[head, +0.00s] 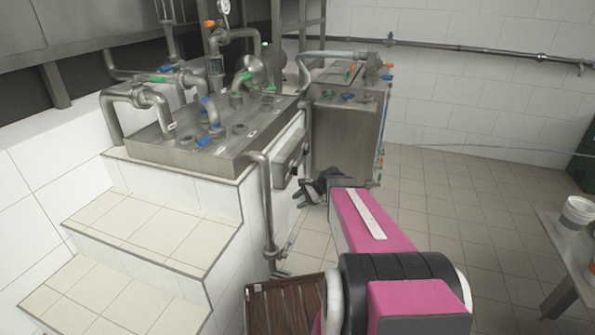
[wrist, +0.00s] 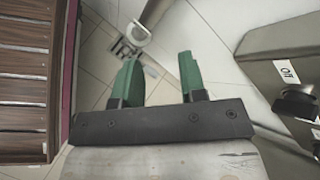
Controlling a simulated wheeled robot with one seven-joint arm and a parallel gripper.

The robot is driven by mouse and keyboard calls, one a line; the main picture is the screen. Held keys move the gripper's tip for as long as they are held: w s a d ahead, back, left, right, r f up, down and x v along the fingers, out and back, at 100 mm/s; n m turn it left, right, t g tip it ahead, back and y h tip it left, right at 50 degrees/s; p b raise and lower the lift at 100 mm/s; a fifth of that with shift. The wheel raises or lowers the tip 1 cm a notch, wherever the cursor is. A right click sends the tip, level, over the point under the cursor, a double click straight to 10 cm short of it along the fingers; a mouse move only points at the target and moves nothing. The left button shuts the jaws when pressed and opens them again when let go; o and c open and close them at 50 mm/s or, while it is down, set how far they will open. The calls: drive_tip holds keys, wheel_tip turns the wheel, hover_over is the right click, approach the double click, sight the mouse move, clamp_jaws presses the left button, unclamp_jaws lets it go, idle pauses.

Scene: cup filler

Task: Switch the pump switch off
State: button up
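A grey switch box (head: 290,158) is fixed to the side of the white tiled block in the head view, with dark knobs on its face. In the wrist view the grey box (wrist: 262,50) is at the right edge, with a small white label and a black knob (wrist: 296,103) on it. I cannot tell from these frames which knob is the pump switch or how it is set. My gripper (head: 298,198) is just below and right of the box. In the wrist view its green fingers (wrist: 160,75) are apart with nothing between them, left of the knob.
A steel pipe (head: 267,205) runs down the block's side close to my gripper. A steel cabinet (head: 345,130) stands behind. A brown slatted thing (head: 285,306) is low in front. A table with a white bucket (head: 576,214) is at right. The tiled floor between is clear.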

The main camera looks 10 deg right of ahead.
drive_tip(key=w+d+r+m+t+y, duration=0.1)
drive_tip(key=w+d+m+t+y, duration=0.2)
drive_tip(key=w+d+m, duration=0.3)
drive_tip(key=m+t+y, duration=0.3)
drive_tip(key=m+t, duration=0.1)
drive_tip(key=m, duration=0.1)
approach(297, 169)
drive_tip(key=x, duration=1)
drive_tip(key=shift+w+d+f, duration=0.15)
drive_tip(key=shift+w+f, duration=0.05)
drive_tip(key=shift+w, duration=0.05)
clamp_jaws()
